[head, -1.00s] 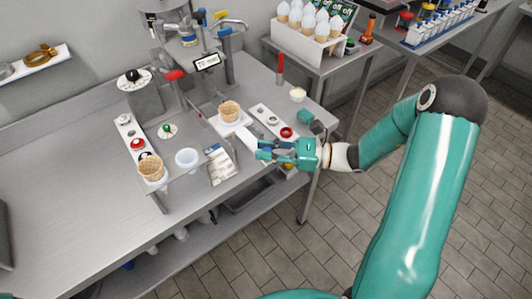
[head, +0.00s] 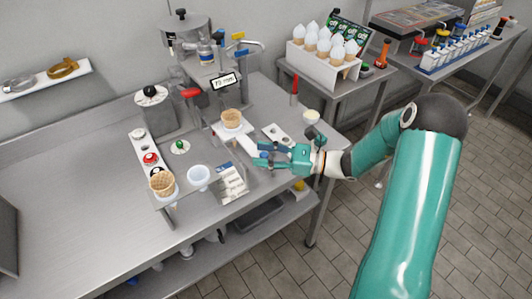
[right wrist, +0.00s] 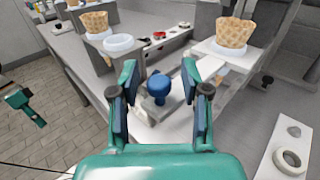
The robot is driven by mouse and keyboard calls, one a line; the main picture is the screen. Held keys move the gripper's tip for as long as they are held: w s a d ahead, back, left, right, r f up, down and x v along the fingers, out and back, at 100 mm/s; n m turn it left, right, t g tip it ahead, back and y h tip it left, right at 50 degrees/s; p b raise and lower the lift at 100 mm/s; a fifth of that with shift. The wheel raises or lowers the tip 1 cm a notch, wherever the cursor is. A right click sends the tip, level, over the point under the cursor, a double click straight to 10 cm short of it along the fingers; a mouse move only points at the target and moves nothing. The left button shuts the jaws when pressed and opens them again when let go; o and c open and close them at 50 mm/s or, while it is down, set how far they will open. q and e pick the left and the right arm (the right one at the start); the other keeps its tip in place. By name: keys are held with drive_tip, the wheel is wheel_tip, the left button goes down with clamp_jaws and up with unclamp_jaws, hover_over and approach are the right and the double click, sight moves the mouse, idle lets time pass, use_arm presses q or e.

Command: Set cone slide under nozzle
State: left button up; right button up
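A waffle cone (head: 232,119) stands upright in the white cone slide (head: 247,143) below the machine with the display (head: 223,81). The nozzle's exact position over the cone is hidden. My right gripper (head: 256,153) is at the front end of the slide. In the right wrist view the fingers of my right gripper (right wrist: 160,88) are apart, one on each side of a blue knob (right wrist: 158,85), with gaps visible. The cone (right wrist: 234,35) and slide (right wrist: 208,55) are beyond the right finger. A teal part, apparently my left gripper (right wrist: 24,104), shows at the left edge.
A rack of filled cones (head: 322,67) is on the back right table.

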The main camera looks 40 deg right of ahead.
drive_tip(key=shift+s, duration=0.1)
drive_tip(key=v, duration=1.1)
drive_tip(key=shift+s+d, duration=0.3)
drive_tip(key=shift+f, duration=0.1)
drive_tip(key=b+v, duration=0.4)
drive_tip(key=b, duration=0.1)
drive_tip(key=p+x, duration=0.4)
drive_tip(key=x, duration=1.2)
drive_tip(key=shift+a, duration=0.1)
